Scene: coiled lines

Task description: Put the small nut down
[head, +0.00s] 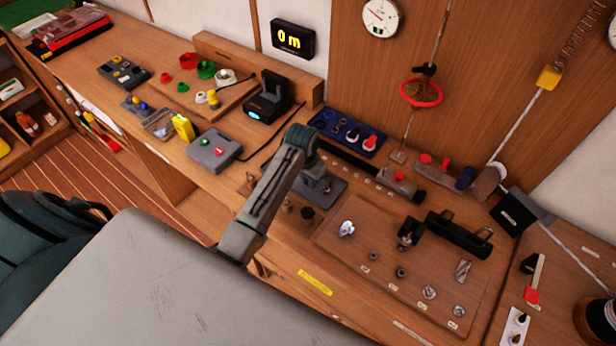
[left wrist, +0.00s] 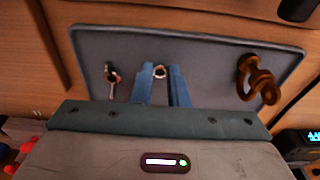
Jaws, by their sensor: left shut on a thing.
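In the left wrist view the small nut (left wrist: 159,71) is a little pale ring between the two blue fingertips of my left gripper (left wrist: 160,78), which is shut on it. The nut is over a shallow grey tray (left wrist: 205,55); I cannot tell whether it touches it. In the head view my left gripper (head: 316,170) points down at the grey tray (head: 334,192), and the nut is too small or hidden to make out. My right gripper is in neither view.
The tray also holds a brown shackle-like piece (left wrist: 257,80) and a small metal piece (left wrist: 112,76). Beside it are a blue panel with knobs (head: 337,128) and a wooden board (head: 380,235) with several small metal parts. A black device (head: 268,100) stands behind.

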